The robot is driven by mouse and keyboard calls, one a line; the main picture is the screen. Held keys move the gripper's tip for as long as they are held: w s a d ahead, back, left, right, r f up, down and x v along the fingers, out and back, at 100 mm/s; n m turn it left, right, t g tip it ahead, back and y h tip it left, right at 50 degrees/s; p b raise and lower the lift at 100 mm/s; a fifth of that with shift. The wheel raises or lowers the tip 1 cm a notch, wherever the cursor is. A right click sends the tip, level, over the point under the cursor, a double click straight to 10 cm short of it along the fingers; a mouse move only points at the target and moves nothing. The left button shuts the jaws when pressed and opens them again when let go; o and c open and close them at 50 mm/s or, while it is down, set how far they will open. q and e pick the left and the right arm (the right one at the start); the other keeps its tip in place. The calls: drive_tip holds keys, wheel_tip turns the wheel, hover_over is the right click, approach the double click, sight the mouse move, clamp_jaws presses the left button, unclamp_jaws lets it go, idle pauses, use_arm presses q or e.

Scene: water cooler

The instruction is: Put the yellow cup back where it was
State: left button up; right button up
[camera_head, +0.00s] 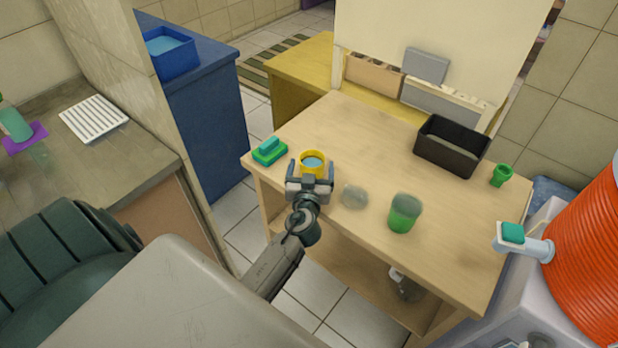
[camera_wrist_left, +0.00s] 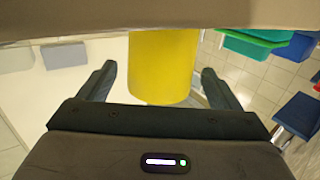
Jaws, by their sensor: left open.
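The yellow cup (camera_head: 313,173) stands upright on the wooden table (camera_head: 375,130), near its left front edge, with something blue inside. My left gripper (camera_head: 310,183) is at the near side of the cup. In the left wrist view, which looks upside down, the yellow cup (camera_wrist_left: 163,68) is between the two open fingers of my left gripper (camera_wrist_left: 158,75), with a gap on each side. The fingers do not appear to touch it. My right gripper is not in view.
A green sponge-like block (camera_head: 269,151) lies just left of the cup. A clear glass (camera_head: 354,196) and a green cup (camera_head: 404,213) stand to the right. A black bin (camera_head: 452,147) and a small green cup (camera_head: 501,175) are farther back. An orange cooler (camera_head: 590,260) stands at right.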

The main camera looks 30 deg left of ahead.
use_arm(q)
drive_tip(key=b+v, duration=0.2)
drive_tip(key=v, duration=0.8)
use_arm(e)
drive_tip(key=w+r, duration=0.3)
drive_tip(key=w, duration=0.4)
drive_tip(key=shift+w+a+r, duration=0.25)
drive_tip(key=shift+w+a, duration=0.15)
